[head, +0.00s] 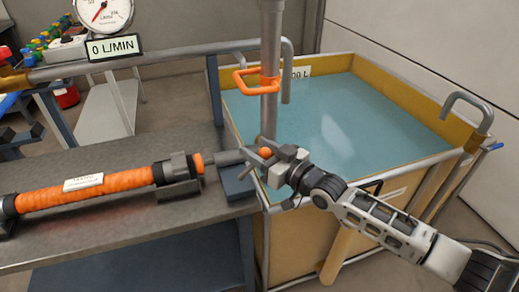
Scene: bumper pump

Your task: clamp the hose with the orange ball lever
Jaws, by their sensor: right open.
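The orange ribbed hose (85,190) lies along the bench at the left, with a white label on it. A dark clamp block (180,172) sits around its right end, and an orange tip shows just past it. A grey pipe stub (228,157) lies in line with the hose. The orange ball (265,152) of the lever shows at my right gripper (262,160). This gripper is open, with its fingers beside the ball; whether they touch it I cannot tell. The lever's arm is mostly hidden. I see no left gripper that I can make out.
A yellow-walled water tank (400,100) stands behind and below my right arm. A vertical pipe with an orange handle (258,82) rises at its near left corner. A gauge and a "0 L/MIN" sign (113,47) stand behind the bench. The bench front (120,225) is clear.

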